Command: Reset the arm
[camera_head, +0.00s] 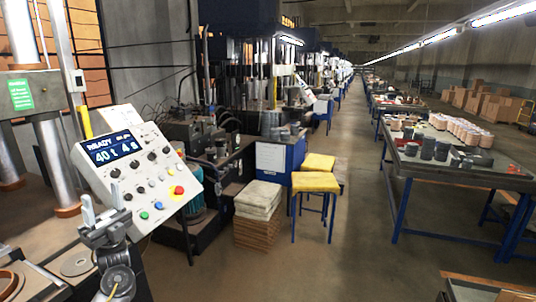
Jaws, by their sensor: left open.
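My left gripper (103,205) is at the lower left, fingers pointing up and spread apart, with nothing visible between them. It shows in front of the lower left part of a white control panel (136,177); I cannot tell whether it touches the panel. The panel has a lit display (113,149) reading "READY" and "40t 4s", several black knobs, a red button on yellow (177,190), and green and blue buttons. A flat grey disc (77,263) with a central hole lies left of my left gripper. My right gripper is out of view.
Press columns (55,160) stand at the far left. A stack of sacks (258,200) and yellow-topped stools (315,182) stand right of the machine. A long workbench (420,168) with grey cylinders is on the right. The aisle floor between is clear.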

